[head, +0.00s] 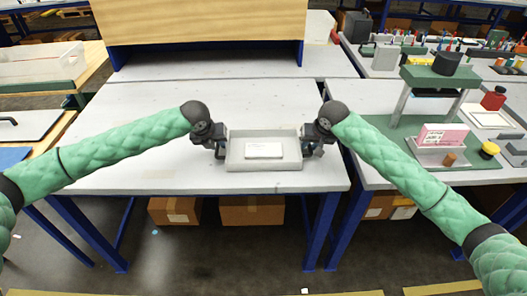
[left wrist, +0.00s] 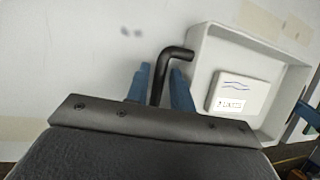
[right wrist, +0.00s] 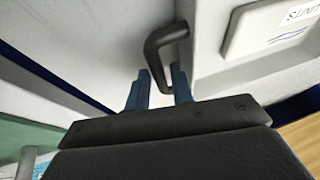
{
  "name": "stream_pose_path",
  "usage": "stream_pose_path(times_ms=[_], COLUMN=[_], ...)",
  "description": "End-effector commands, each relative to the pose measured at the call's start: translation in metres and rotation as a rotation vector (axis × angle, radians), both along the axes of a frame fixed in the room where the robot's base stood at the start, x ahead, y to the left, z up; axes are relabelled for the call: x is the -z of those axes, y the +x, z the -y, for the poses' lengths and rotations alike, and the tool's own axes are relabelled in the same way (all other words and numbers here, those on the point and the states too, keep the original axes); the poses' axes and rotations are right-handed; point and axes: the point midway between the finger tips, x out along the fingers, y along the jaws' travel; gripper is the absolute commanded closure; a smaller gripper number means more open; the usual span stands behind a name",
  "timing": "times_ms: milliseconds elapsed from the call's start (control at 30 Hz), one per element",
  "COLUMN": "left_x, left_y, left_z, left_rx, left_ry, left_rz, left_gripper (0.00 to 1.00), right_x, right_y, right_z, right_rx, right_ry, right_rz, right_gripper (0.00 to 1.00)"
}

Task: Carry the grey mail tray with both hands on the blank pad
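The grey mail tray (head: 236,163) is level near the front edge of the white table. A small white labelled block (head: 263,150) lies in it; the block also shows in the left wrist view (left wrist: 236,90). My left gripper (head: 219,151) is at the tray's left end, its blue fingers close on both sides of the black handle (left wrist: 157,78). My right gripper (head: 309,150) is at the right end, fingers likewise closed about the other black handle (right wrist: 157,55). I cannot tell whether the tray touches the table. No blank pad can be clearly made out.
The white table (head: 140,165) is clear left of and behind the tray. A wooden panel (head: 200,20) stands at its back. The right-hand bench holds a green mat (head: 400,140), a pink-and-white box (head: 440,137) and a stand. Cardboard boxes (head: 252,210) sit underneath.

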Motion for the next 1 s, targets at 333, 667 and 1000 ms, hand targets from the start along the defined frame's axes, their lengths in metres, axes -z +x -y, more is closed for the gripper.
stream_pose_path(times_ms=[333,667,1000], left_x=[0.000,-0.001,-0.017], left_y=[0.000,0.000,0.000], left_z=[0.000,0.000,-0.001], left_rx=[0.000,0.000,-0.001], left_ry=[0.000,0.000,0.001], left_rz=[0.000,0.001,0.001], left_gripper=[1.00,1.00,1.00], right_x=[0.000,-0.001,-0.016], right_y=[0.000,0.000,0.000], right_z=[0.000,0.000,0.001], right_rx=[0.000,0.000,0.001], right_ry=[0.000,0.000,-0.001], right_rz=[0.000,0.000,0.001], right_gripper=[1.00,1.00,1.00])
